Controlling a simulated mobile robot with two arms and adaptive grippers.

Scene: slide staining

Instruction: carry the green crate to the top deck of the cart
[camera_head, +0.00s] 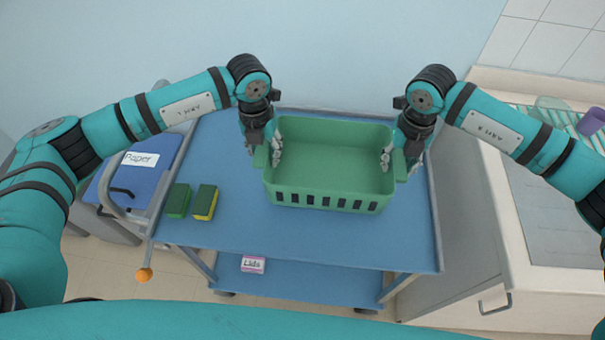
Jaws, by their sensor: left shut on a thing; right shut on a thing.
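The green crate (330,187) is empty and upright over the blue top deck (300,240) of the cart. I cannot tell whether its base touches the deck. My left gripper (269,152) is shut on the crate's left end wall. My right gripper (393,155) is shut on its right end wall. The fingertips show inside the crate at both ends. The crate hides part of the deck behind and below it.
Two green and yellow sponges (178,200) (205,202) lie on the deck's left part. A blue bin labelled Paper (140,170) stands left of the cart. A counter (540,215) with a drying rack stands right. The deck's front strip is clear.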

